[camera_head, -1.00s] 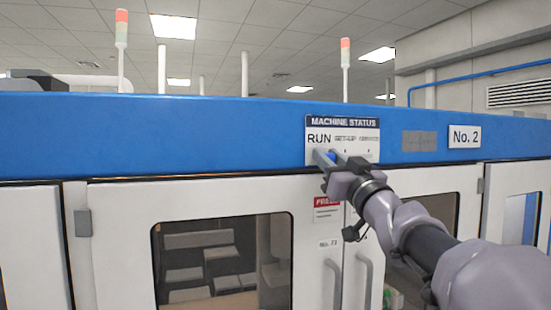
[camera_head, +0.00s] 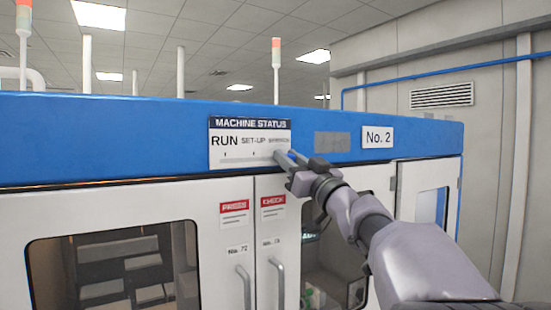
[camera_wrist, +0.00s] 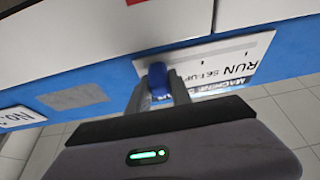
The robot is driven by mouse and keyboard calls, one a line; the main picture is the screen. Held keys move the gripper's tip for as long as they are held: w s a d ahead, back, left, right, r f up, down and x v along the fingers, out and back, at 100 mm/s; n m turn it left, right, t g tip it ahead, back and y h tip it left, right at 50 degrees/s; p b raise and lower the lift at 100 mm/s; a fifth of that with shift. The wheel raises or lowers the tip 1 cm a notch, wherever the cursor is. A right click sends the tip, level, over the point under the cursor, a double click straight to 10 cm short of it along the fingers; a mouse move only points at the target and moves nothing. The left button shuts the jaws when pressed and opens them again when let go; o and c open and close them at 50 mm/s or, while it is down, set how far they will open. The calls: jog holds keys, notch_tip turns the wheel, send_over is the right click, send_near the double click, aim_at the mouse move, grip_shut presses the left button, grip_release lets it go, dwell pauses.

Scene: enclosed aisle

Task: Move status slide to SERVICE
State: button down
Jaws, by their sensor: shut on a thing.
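The MACHINE STATUS board (camera_head: 235,150) is a white panel with RUN, SET-UP and SERVICE labels on the blue band of the machine. My gripper (camera_head: 287,156) is at the board's right end, at the SERVICE label, and partly hides it. In the wrist view my gripper (camera_wrist: 160,95) is shut on the blue slide knob (camera_wrist: 158,78), with one finger on each side. The board (camera_wrist: 215,62) shows upside down there, with RUN and SET-UP readable and the SERVICE end behind the knob and fingers.
A grey plate (camera_head: 332,141) and a No. 2 sign (camera_head: 378,137) are on the blue band right of the board. Below are white doors with handles (camera_head: 243,288) and PRESS and CHECK labels. A wall with a vent (camera_head: 441,95) stands at the right.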

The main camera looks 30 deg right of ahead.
jog(key=shift+r, duration=0.1)
jog(key=c, duration=1.3)
grip_release()
jog(key=shift+d, duration=0.15)
jog(key=shift+c, duration=0.2)
jog(key=shift+o, duration=0.9)
jog(key=shift+d, duration=0.15)
